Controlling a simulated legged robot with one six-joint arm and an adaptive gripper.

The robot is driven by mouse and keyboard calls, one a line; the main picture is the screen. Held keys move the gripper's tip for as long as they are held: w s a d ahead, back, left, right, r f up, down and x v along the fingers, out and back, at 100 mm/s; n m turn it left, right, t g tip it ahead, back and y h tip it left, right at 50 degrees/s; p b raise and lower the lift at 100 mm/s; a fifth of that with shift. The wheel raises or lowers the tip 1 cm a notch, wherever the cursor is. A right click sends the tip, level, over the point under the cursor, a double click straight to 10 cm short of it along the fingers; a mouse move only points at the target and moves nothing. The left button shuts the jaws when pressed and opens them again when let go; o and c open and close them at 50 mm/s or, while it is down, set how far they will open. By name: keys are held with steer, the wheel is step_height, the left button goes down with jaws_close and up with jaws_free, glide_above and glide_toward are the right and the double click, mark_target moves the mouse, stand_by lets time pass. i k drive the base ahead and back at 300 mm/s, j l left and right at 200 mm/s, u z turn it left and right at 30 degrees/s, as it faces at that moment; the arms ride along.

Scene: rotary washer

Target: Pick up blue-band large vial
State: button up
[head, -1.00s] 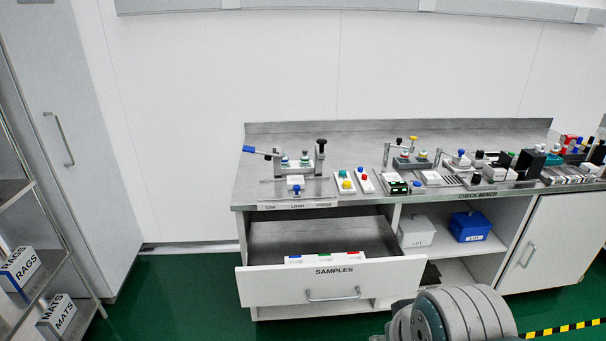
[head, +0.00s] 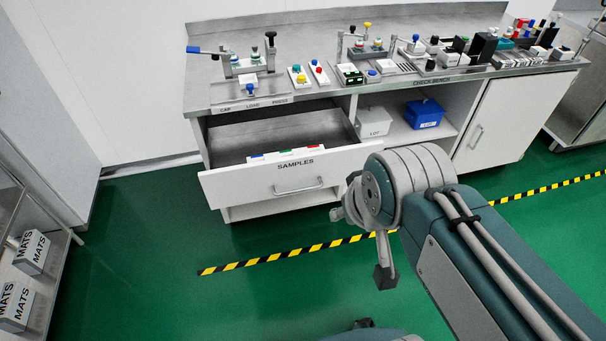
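The open drawer labelled SAMPLES (head: 240,185) juts out from the bench. No blue-band large vial can be made out; the drawer front hides part of the inside, and small items on the bench are too small to identify by band. My gripper (head: 384,272) shows partly at the end of my arm, above the green floor in front of the bench and well apart from the drawer. Its fingers are not clear, and nothing is seen held.
The bench top (head: 225,92) carries a press-like station with a blue-ended lever, button boxes and several small fixtures. A white bin (head: 374,121) and a blue bin (head: 425,113) stand on the shelf below. A shelf rack is at left. Floor before the drawer is clear.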

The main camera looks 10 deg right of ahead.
mark_target(234, 61)
steer(key=i+j+u, duration=1.25)
steer(key=i+u, duration=0.2)
steer(key=i+z, duration=0.2)
steer(key=i, duration=0.15)
steer(key=i+j+z, duration=0.2)
steer(key=i, duration=0.15)
steer(key=i+z, duration=0.2)
steer(key=z, duration=0.3)
steer(key=i+z, duration=0.2)
steer(key=z, duration=0.25)
steer(key=i+j+z, duration=0.15)
steer(key=z, duration=0.35)
steer(key=i+j+z, duration=0.1)
steer(key=z, duration=0.3)
steer(key=i+j+z, duration=0.15)
steer(key=z, duration=0.25)
steer(key=i+j+z, duration=0.15)
steer(key=z, duration=0.2)
steer(key=i+j+z, duration=0.1)
steer(key=j+z, duration=0.15)
steer(key=z, duration=0.15)
steer(key=i+j+z, duration=0.2)
steer(key=j+z, duration=0.15)
steer(key=i+j+z, duration=0.1)
steer(key=j+z, duration=0.25)
